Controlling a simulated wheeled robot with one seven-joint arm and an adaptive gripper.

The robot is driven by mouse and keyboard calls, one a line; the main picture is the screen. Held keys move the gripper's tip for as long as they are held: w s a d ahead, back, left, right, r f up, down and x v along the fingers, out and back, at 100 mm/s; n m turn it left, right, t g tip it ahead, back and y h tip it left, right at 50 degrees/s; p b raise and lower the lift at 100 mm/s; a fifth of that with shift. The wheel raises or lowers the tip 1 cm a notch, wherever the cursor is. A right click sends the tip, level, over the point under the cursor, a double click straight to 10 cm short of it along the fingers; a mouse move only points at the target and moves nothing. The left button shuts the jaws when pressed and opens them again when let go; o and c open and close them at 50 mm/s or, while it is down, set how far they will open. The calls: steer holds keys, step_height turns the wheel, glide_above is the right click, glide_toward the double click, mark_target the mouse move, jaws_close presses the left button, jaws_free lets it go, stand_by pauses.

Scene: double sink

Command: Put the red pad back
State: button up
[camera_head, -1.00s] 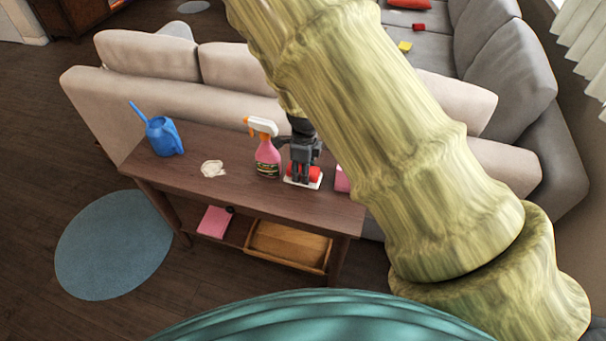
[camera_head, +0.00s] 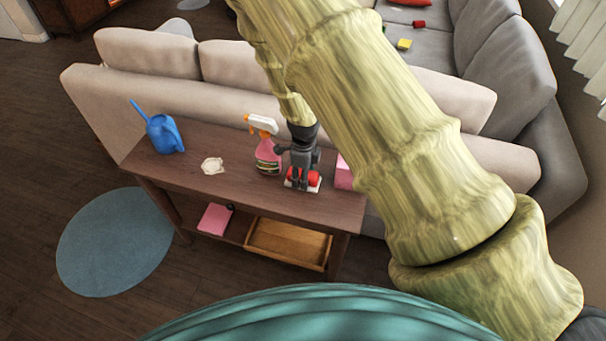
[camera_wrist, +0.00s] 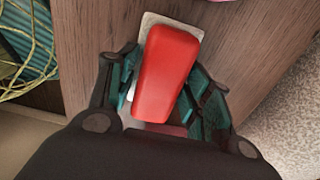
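The red pad (camera_wrist: 165,75) is a rounded red block with a pale flat plate (camera_wrist: 152,22) under it. It fills the space between the teal-padded fingers of my gripper (camera_wrist: 162,92) in the wrist view. The fingers lie close against both its sides, and the gripper looks shut on it. In the head view my gripper (camera_head: 303,180) is upright over the pad at the right part of the table (camera_head: 250,197), with red (camera_head: 315,178) showing beside the fingers. Whether the plate touches the tabletop is unclear.
A pink spray bottle (camera_head: 267,158) stands just left of my gripper, and a pink block (camera_head: 344,171) just right. A pale flat item (camera_head: 212,166) and blue watering can (camera_head: 164,134) are farther left. A sofa (camera_head: 150,85) stands behind.

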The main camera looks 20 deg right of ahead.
steer(key=shift+r, duration=0.15)
step_height(320, 180, up, 12)
steer(key=p, duration=0.8)
steer(key=s+a+f+m+y, duration=0.1)
steer(key=s+f+m, duration=0.1)
steer(key=s+m, duration=0.1)
steer(key=s+f+m, duration=0.2)
steer(key=s+m, duration=0.1)
steer(key=m, duration=0.1)
steer(key=s+a+f+m+y, duration=0.1)
steer(key=s+f+m, duration=0.1)
steer(key=s+m, duration=0.1)
steer(key=shift+a+f+m+g+y, duration=0.3)
steer(key=shift+f+m, duration=0.1)
steer(key=shift+m, duration=0.2)
steer(key=s+d+f+n+h, duration=0.1)
steer(key=s+d+f+n, duration=0.1)
steer(key=s+n, duration=0.7)
steer(key=s+d+f+n, duration=0.2)
steer(key=s+n, duration=0.7)
steer(key=n, duration=0.5)
steer(key=s+d+f+n+h, duration=0.1)
steer(key=s+f+n, duration=0.3)
steer(key=s+n, duration=0.5)
steer(key=d+n, duration=0.1)
steer(key=n, duration=0.2)
steer(key=shift+s+f+h, duration=0.15)
steer(key=shift+f+h, duration=0.05)
steer(key=shift+h, duration=0.1)
steer(key=shift+n, duration=0.3)
